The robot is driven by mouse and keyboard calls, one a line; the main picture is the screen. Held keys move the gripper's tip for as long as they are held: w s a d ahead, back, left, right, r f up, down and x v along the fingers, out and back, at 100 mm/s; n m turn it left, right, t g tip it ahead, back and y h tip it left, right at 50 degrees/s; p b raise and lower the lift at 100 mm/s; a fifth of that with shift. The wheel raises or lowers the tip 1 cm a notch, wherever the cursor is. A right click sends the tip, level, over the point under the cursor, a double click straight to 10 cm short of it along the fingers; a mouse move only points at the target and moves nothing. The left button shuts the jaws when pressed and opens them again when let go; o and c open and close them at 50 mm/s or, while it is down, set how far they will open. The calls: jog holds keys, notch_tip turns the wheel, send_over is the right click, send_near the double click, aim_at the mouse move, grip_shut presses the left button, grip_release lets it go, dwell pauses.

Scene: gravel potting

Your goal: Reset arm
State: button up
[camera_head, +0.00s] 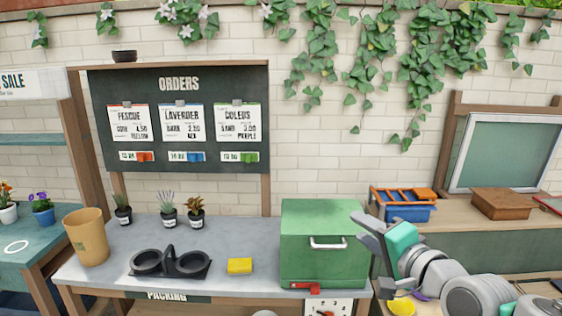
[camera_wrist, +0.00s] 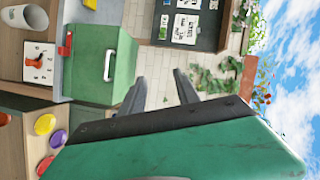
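My gripper (camera_head: 368,232) is raised at the right in the head view, beside the right side of the green box and in front of the back counter. Its two dark fingers point up and to the left. In the wrist view my gripper (camera_wrist: 160,88) shows two fingers spread apart with nothing between them. The green box (camera_head: 318,262) with a pale handle stands shut on the grey packing bench (camera_head: 130,245). The green box also shows at the left of the wrist view (camera_wrist: 95,75).
On the bench stand a tan pot (camera_head: 86,237), a black two-ring carrier (camera_head: 170,262), a yellow sponge-like block (camera_head: 240,266) and small potted plants (camera_head: 167,210). A blue crate (camera_head: 403,207) and a brown box (camera_head: 502,203) rest on the back counter. The orders board (camera_head: 180,83) hangs behind.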

jog(key=s+a+f+n+g+h, duration=0.2)
jog(key=s+f+n+g, duration=0.15)
jog(key=f, duration=0.75)
jog(key=s+a+f+n+g+h, duration=0.1)
jog(key=s+f+n+g, duration=0.3)
jog(key=f, duration=0.6)
jog(key=s+d+f+n+g+h+b, duration=0.1)
jog(key=s+f+n+g+h+b, duration=0.1)
jog(key=s, duration=0.5)
jog(key=shift+s+d+f+n+g+h, duration=0.2)
jog(key=shift+f+n+g+h, duration=0.25)
jog(key=shift+f+g, duration=1.05)
